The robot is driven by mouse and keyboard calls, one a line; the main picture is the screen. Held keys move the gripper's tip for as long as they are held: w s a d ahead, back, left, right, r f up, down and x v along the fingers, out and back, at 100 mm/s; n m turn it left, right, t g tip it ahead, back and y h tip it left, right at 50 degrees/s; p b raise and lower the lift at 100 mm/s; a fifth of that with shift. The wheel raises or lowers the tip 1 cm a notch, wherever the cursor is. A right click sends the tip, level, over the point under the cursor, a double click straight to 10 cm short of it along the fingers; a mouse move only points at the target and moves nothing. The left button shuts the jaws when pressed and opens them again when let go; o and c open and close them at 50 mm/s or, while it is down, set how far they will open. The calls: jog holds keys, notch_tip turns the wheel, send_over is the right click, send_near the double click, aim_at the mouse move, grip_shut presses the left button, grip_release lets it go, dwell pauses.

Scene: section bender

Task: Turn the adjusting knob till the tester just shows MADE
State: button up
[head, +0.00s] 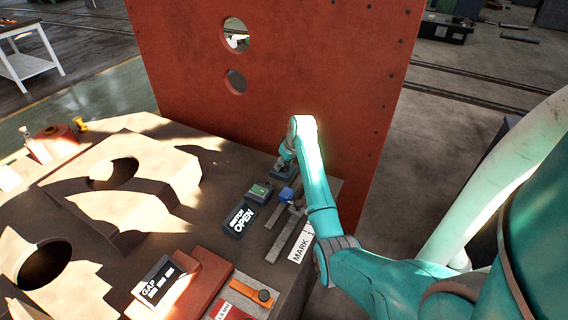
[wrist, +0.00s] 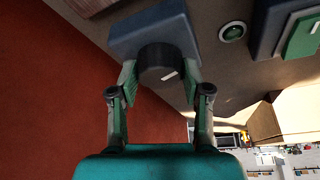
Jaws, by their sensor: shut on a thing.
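The adjusting knob (wrist: 157,56) is a dark round knob with a short white mark, standing on a blue-grey block (wrist: 125,40) in the wrist view. My gripper (wrist: 160,74) has its two green-padded fingers shut on the sides of the knob. In the head view my gripper (head: 287,160) is at the block near the foot of the red panel, and my arm partly hides it; the knob cannot be made out there. The tester (head: 239,220) is a dark box whose white letters read OPEN; the smaller word above is hard to read.
A tall red panel (head: 290,60) stands just behind my gripper. A small green-faced box (head: 260,191), a blue-topped piece on metal bars (head: 287,194) and a MARK 1 label (head: 301,245) are nearby. A GAP display (head: 158,282) stands in front. Large pale blocks fill the left.

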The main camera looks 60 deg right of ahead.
jog(key=shift+n, duration=0.6)
jog(key=shift+y, duration=0.3)
jog(key=o, duration=1.2)
jog(key=shift+c, duration=0.2)
jog(key=v, duration=1.2)
jog(key=shift+s+f, duration=0.1)
